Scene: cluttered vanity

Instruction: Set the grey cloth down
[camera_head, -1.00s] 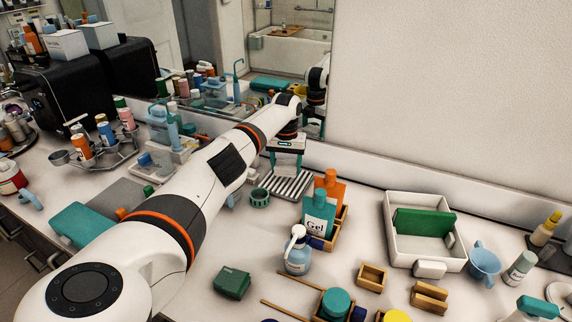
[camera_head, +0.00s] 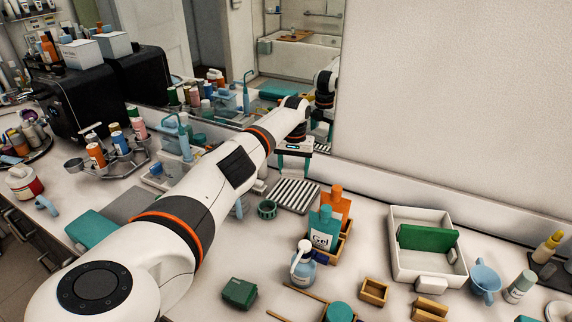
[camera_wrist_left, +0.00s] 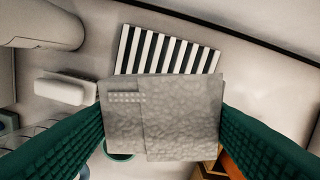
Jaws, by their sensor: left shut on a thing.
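The grey cloth (camera_wrist_left: 160,118) is a folded, textured square with a row of pale dots. In the left wrist view it spans the space between the green finger pads of my left gripper (camera_wrist_left: 162,122), which is shut on it. In the left wrist view the cloth overlaps the near edge of the rack (camera_wrist_left: 165,48). The height of the cloth above the counter is unclear. My right gripper is out of view.
A teal gel bottle (camera_head: 323,232) and an orange bottle (camera_head: 337,205) stand right of the rack. A small green cup (camera_head: 267,209) is at its front left. A white tray (camera_head: 430,273) with a green block is further right. The mirror and wall close off the back.

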